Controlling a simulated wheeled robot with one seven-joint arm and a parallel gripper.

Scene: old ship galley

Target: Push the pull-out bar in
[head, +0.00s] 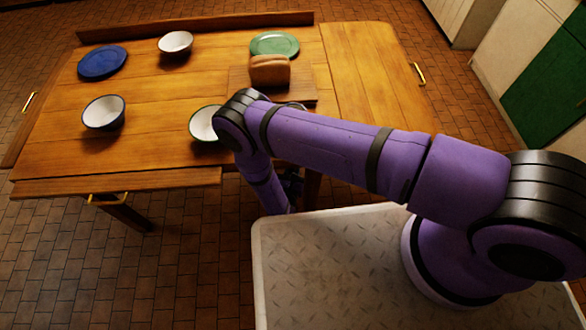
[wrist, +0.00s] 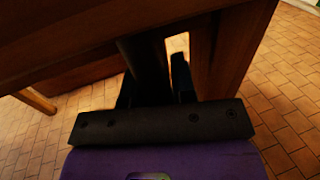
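The wooden table (head: 150,140) stands left of my base. Brass pulls show at its edges: one below the front edge strip (head: 105,200), one at the right edge (head: 418,74) and one at the far left (head: 30,102). I cannot tell which belongs to the pull-out bar; no bar body shows clearly. In the head view my gripper is mostly hidden below the table's front edge, behind my forearm. In the wrist view my gripper (wrist: 155,88) is under the tabletop, its dark fingers apart. Dark wood shows between and beyond them; contact cannot be judged.
A wooden upright (wrist: 232,50) is close on the right of my gripper. The tabletop holds a blue plate (head: 102,62), white bowls (head: 104,113), a green plate (head: 274,44) and bread (head: 269,71) on a board. Open brick floor (head: 60,270) lies in front of the table.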

